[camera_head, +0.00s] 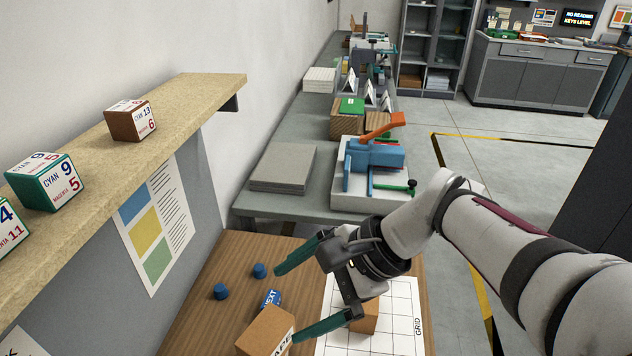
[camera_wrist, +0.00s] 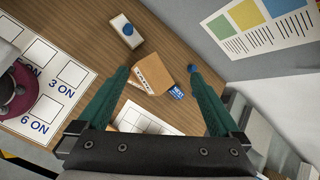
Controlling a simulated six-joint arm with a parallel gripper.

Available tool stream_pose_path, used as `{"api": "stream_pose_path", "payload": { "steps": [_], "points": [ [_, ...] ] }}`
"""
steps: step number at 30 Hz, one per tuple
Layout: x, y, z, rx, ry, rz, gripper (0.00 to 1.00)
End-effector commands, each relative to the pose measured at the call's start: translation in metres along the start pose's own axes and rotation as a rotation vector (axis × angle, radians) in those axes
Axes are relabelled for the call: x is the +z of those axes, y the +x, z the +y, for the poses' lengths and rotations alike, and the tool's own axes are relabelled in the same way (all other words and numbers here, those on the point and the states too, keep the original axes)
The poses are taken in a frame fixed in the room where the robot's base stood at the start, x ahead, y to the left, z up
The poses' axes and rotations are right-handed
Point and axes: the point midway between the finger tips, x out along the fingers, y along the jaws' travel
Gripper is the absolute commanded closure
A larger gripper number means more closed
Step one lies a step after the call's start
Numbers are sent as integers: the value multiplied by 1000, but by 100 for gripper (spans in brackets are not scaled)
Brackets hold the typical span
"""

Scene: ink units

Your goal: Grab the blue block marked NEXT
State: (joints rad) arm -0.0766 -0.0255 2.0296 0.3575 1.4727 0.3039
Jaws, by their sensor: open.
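The small blue block marked NEXT (camera_head: 270,298) lies on the wooden table, right beside a brown cardboard box (camera_head: 264,333) with partly visible black lettering. In the wrist view the blue block (camera_wrist: 177,92) shows between my fingers, nearer the right finger, with the box (camera_wrist: 158,76) just beside it. My gripper (camera_head: 284,306) is open and empty, its two dark green fingers spread wide. It also shows in the wrist view (camera_wrist: 158,74). It appears to be above the table, apart from the block.
Two blue knobs (camera_head: 220,291) (camera_head: 260,270) stand left of and behind the block. A white grid sheet (camera_head: 400,318) lies to the right, with a brown block (camera_head: 366,318) on it. A shelf (camera_head: 180,105) with marked cubes overhangs at left. A grey bench (camera_head: 300,130) stands behind.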

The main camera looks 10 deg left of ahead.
Motion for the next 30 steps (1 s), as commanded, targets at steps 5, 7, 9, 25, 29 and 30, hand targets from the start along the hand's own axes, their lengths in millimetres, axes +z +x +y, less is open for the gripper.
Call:
{"api": "stream_pose_path", "payload": {
  "steps": [5,7,9,25,29,30],
  "points": [
    [-24,51,-109,-173,371,-234,0],
    [-42,75,-149,-238,546,-330,0],
    [-70,109,-166,-277,688,-397,0],
    [-186,260,-90,-283,661,-390,0],
    [-196,275,-84,-283,661,-390,0],
    [-196,282,-84,-282,659,-391,0]
  ]
}}
